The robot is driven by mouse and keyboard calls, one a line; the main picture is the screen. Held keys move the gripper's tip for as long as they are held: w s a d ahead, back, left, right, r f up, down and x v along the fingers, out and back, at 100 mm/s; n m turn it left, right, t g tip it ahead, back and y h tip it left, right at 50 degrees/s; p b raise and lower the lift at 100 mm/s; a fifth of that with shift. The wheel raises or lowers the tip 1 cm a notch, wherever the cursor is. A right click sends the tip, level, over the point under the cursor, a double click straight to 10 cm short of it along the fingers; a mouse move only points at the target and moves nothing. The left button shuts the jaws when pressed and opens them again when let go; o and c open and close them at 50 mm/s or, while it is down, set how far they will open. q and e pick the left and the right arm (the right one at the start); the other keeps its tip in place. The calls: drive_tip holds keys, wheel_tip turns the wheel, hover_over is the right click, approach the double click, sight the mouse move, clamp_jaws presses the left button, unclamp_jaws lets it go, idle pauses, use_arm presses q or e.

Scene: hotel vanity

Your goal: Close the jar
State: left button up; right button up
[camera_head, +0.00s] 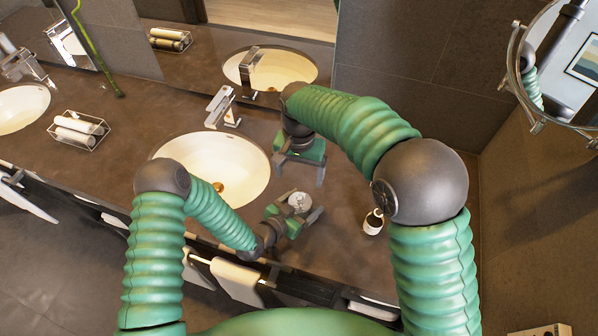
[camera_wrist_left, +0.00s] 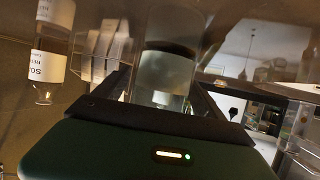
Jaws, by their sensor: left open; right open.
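A small round jar (camera_head: 298,201) stands on the counter right of the basin, with a pale, shiny top. I cannot tell whether a lid is on it, and I see no separate lid. My left gripper (camera_head: 301,207) is low over the counter, open, with its fingers around the jar. In the left wrist view a clear glass jar (camera_wrist_left: 167,65) stands between the two open fingers; contact is unclear. My right gripper (camera_head: 299,173) is open and points down behind the jar, close to it. Nothing shows between its fingers.
A small dark bottle with a white label (camera_head: 373,222) stands to the right. The basin (camera_head: 237,165) and faucet (camera_head: 222,106) are left of the jar. A wire rack with rolled towels (camera_head: 78,131) is far left. A round mirror (camera_head: 560,65) hangs at upper right.

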use_arm(q)
drive_tip(key=b+v, duration=0.2)
drive_tip(key=v, duration=1.1)
drive_tip(key=shift+a+f, duration=0.2)
drive_tip(key=p+v, duration=0.1)
drive_tip(key=v, duration=0.2)
drive_tip(key=shift+s+a+r, duration=0.2)
drive_tip(key=shift+s+r, duration=0.1)
